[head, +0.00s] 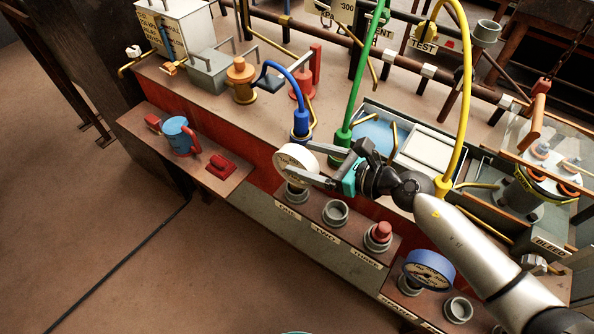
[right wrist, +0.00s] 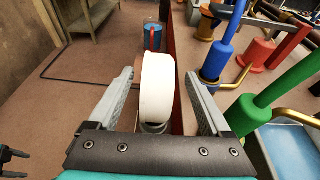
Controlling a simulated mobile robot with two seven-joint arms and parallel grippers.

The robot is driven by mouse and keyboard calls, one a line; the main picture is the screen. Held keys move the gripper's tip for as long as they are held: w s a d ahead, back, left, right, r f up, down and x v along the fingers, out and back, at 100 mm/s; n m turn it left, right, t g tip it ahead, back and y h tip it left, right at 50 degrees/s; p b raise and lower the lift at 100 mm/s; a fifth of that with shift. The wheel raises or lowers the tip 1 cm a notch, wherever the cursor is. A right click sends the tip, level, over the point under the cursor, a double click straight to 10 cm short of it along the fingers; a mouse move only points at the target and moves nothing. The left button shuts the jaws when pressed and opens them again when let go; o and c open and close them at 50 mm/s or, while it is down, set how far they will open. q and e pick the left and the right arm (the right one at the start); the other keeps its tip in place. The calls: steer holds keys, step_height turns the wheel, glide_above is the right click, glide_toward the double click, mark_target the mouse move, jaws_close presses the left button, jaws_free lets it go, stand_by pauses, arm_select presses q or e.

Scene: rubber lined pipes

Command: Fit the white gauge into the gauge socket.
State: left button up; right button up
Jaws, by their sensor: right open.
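The white gauge (head: 295,158) is a round disc with a pale face and dark markings. It stands above a grey ring socket (head: 297,192) at the left end of the front socket row; whether it is seated there I cannot tell. My right gripper (head: 298,163) is open with its fingers on either side of the gauge. In the right wrist view the white gauge (right wrist: 157,88) stands on edge between the spread fingers, with visible gaps on both sides. A dark pronged part with teal at that view's left edge looks like my left gripper (right wrist: 12,157); its jaw state is unclear.
Empty grey sockets (head: 335,212) (head: 458,309) show in front. A red plug (head: 383,231) and a blue gauge (head: 428,268) occupy others. Blue (head: 301,122), green (head: 343,140) and yellow (head: 465,100) hoses rise nearby. A blue mug-like item (head: 178,135) sits on the left shelf.

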steer(key=shift+x, duration=1.5)
steer(key=shift+s, duration=0.1)
jaws_close()
steer(key=shift+r, duration=0.15)
